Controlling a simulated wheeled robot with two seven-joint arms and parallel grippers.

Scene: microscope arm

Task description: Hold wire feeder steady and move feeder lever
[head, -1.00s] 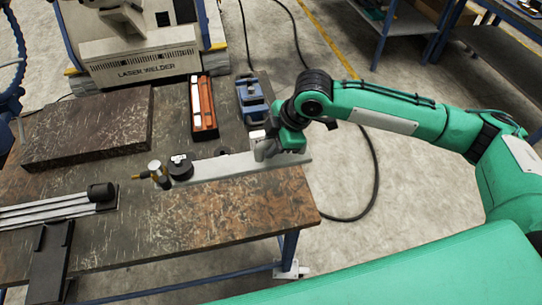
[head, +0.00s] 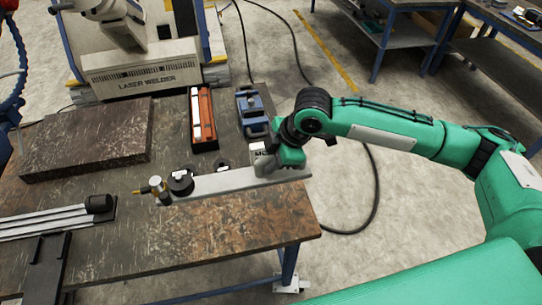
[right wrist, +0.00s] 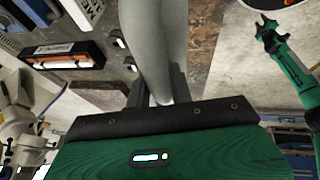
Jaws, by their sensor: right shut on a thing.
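The task's wire feeder and lever cannot be told apart by name. A long grey arm (head: 228,182) lies across the right part of the table in the head view. Its left end carries a black round knob (head: 181,183) and a brass-tipped fitting (head: 156,185). My right gripper (head: 278,170) is shut on its right end; the right wrist view shows the grey arm (right wrist: 158,45) between the fingers (right wrist: 158,90). Whether the arm touches the table is unclear. My left gripper (right wrist: 265,27) shows small in the right wrist view, away from the grey arm; its jaws are unclear.
A dark slab (head: 88,140), an orange-and-white tool case (head: 203,118) and a blue device (head: 251,110) sit on the table. White rails (head: 45,220) lie at the left. The laser welder (head: 145,77) stands behind. The table's front right is bare.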

